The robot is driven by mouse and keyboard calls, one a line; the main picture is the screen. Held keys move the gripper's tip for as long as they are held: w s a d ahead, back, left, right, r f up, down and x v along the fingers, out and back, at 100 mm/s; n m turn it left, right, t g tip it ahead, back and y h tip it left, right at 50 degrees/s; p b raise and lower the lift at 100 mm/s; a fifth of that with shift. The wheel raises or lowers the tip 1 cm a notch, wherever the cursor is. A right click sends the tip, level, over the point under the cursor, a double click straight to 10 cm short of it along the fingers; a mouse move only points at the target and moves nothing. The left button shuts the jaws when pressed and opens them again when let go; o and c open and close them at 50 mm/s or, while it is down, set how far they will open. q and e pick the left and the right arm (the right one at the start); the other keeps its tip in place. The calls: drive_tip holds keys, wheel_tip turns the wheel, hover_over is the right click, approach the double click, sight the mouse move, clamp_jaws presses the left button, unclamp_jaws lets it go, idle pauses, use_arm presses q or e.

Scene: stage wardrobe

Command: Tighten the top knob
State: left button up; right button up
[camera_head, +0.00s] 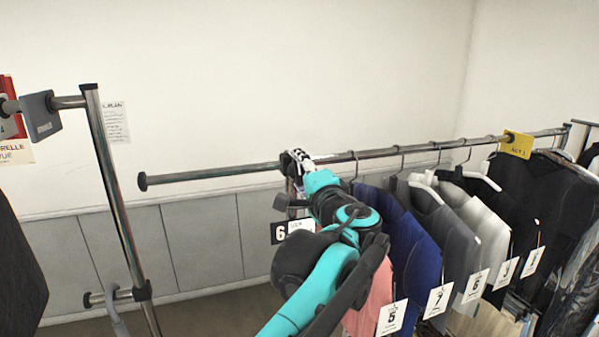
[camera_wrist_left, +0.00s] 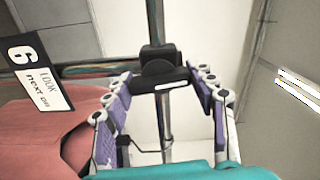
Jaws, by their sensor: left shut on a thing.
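The top knob (camera_wrist_left: 160,69) is black and rounded, on a black clamp where the metal rail and upright meet in the left wrist view. In the head view my left gripper (camera_head: 298,163) is up at the chrome rail (camera_head: 230,171), at the left end of the hanging clothes. The knob is hidden there behind the gripper and arm. My right gripper is in neither view.
A black tag marked 6 (camera_wrist_left: 36,72) and a pink garment (camera_wrist_left: 58,132) hang close left of the fingers. Several jackets, such as a blue one (camera_head: 415,250), hang right of my arm. Another rack's upright (camera_head: 115,200) stands at left. The rail's left end is bare.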

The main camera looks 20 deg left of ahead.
use_arm(q)
drive_tip(key=shift+m, duration=0.9)
drive_tip(key=o, duration=1.2)
drive_tip(key=v, duration=1.2)
drive_tip(key=shift+f, duration=0.1)
drive_tip(key=shift+f, duration=0.1)
